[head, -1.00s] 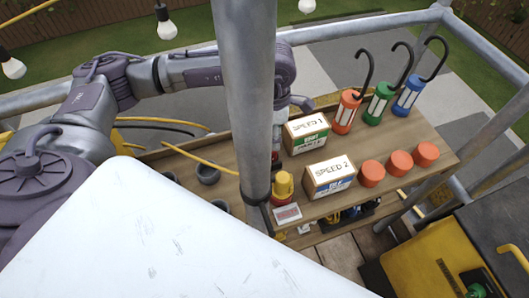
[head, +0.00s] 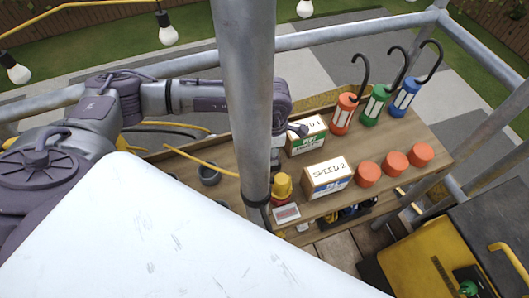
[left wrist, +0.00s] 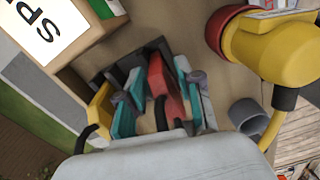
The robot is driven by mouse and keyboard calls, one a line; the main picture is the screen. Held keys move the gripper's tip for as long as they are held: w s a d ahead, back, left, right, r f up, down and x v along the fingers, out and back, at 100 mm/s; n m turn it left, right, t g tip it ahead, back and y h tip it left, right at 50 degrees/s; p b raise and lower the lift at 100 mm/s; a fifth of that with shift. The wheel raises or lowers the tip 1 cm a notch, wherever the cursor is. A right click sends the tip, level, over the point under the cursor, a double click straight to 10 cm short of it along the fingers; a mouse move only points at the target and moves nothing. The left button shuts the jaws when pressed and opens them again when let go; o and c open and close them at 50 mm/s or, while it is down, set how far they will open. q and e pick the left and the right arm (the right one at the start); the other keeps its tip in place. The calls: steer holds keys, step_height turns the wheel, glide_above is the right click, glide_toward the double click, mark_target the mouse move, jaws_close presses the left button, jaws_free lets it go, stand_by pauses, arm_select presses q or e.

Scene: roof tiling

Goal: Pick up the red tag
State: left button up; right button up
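The red tag (left wrist: 168,88) shows in the left wrist view, upright in front of a dark holder, with a yellow piece (left wrist: 100,115) to its left. My left gripper (left wrist: 158,98) has its teal-padded fingers on either side of the red tag. A gap shows between the tag and the left pad; contact on the right side is unclear. In the head view, my left gripper (head: 297,130) is mostly hidden behind the metal pole, beside the SPEED 1 box (head: 308,135). The red tag cannot be made out there. My right gripper is not in view.
The SPEED 2 box (head: 327,178), several orange-red cylinders (head: 395,161) and hooked lamps (head: 375,105) stand on the wooden shelf (head: 405,135). A vertical pole (head: 249,90) crosses the view. A yellow-and-red plug (left wrist: 265,45) with a cable is close to the gripper's right.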

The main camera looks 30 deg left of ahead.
arm_select(q)
jaws_close()
steer(key=shift+r, duration=0.1)
step_height(320, 180, up, 9)
steer(key=shift+r+b, duration=0.1)
steer(key=shift+b, duration=1.15)
steer(key=shift+r, duration=0.35)
